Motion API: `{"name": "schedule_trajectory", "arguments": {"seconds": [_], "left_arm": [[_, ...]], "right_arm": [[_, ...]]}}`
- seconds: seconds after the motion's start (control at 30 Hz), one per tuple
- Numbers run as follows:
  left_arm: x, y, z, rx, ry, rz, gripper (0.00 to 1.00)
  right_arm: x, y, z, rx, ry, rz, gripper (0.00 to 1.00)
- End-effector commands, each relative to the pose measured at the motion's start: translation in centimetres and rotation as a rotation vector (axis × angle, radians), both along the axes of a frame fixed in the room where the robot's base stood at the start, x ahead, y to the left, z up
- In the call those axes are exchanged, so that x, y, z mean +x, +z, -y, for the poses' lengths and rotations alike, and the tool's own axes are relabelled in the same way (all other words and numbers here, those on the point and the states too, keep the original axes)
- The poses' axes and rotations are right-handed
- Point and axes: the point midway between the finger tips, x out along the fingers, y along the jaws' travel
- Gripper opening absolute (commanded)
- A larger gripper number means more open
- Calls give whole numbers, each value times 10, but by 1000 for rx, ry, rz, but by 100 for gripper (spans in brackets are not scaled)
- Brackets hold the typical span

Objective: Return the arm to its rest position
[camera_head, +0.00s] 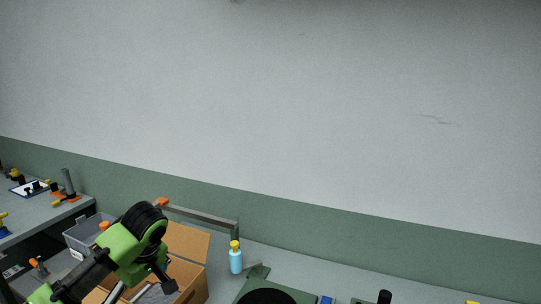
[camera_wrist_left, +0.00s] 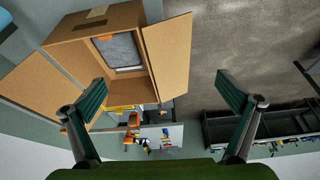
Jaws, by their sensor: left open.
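My left arm (camera_head: 125,246), green with black joints, comes in from the lower left of the head view, in front of an open cardboard box (camera_head: 189,242). In the left wrist view my left gripper (camera_wrist_left: 161,79) has its two dark green fingers spread wide, with nothing between them. The same box (camera_wrist_left: 176,52) lies beyond the fingers with its flaps folded out. A grey flat item (camera_wrist_left: 119,50) is inside it. My right arm and gripper are not in view.
A blue bottle with a yellow cap (camera_head: 236,261) stands right of the box. A grey bin (camera_head: 80,240) stands left of it. A side table (camera_head: 40,210) with tools is at the far left. A dark round part (camera_head: 268,297) shows at the bottom edge.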

Motion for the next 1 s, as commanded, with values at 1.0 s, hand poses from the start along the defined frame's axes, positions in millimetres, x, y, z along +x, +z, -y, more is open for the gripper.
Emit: {"name": "schedule_trajectory", "arguments": {"seconds": [1.0], "left_arm": [[-197,-177,164,-168,-1051,-30,100]], "right_arm": [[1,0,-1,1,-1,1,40]]}}
